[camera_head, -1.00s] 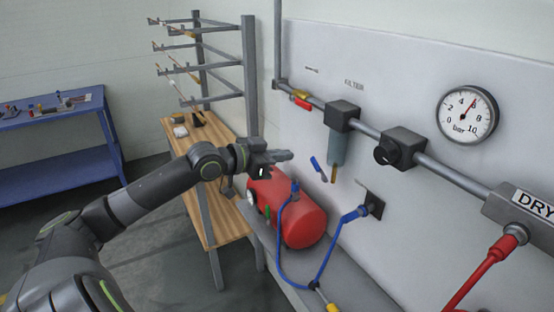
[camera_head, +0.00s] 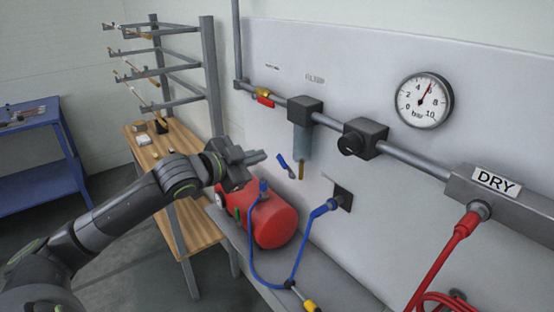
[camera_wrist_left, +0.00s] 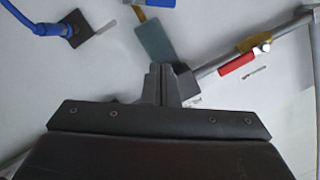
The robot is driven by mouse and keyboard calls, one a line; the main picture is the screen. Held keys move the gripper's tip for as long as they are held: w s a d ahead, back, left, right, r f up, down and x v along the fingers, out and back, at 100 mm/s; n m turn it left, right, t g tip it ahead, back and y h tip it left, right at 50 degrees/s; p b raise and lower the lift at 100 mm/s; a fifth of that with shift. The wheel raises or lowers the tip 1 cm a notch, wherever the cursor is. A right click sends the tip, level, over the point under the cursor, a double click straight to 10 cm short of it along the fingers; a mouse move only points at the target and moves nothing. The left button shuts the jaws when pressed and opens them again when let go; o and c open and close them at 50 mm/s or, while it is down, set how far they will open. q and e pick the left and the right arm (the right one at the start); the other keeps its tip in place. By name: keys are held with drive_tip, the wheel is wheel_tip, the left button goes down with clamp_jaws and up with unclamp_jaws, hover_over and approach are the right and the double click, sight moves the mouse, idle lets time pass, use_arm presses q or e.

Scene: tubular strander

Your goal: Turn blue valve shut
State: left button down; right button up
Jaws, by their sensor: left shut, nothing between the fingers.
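The blue valve lever (camera_head: 284,163) slants down to the right near the wall, beside the brass outlet (camera_head: 301,172) under the grey filter bowl (camera_head: 303,142). In the left wrist view, a strip of blue (camera_wrist_left: 155,3) shows at the top edge next to the brass outlet, above the filter bowl (camera_wrist_left: 157,42). My left gripper (camera_head: 262,157) is shut and empty. In the head view its tips are just left of the lever, with a small gap in the picture. In the wrist view its fingers (camera_wrist_left: 163,80) point toward the bowl. My right gripper is not in view.
A red tank (camera_head: 270,222) with a blue hose (camera_head: 252,260) lies below my left gripper. A wooden table (camera_head: 185,165) stands at the left.

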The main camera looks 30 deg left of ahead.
sight(294, 147)
use_arm(q)
drive_tip(key=p+x, duration=0.2)
drive_tip(key=x, duration=0.7)
drive_tip(key=shift+w+d+p, duration=0.1)
drive_tip(key=shift+d+p, duration=0.05)
drive_tip(key=shift+p, duration=0.15)
drive_tip(key=f, duration=0.1)
drive_tip(key=a+f, duration=0.1)
drive_tip(key=a+f+p, duration=0.1)
drive_tip(key=shift+w+f, duration=0.3)
drive_tip(key=shift+w, duration=0.1)
drive_tip(key=shift+w+a+f+n, duration=0.1)
drive_tip(key=shift+a+n, duration=0.15)
drive_tip(key=shift+n, duration=0.15)
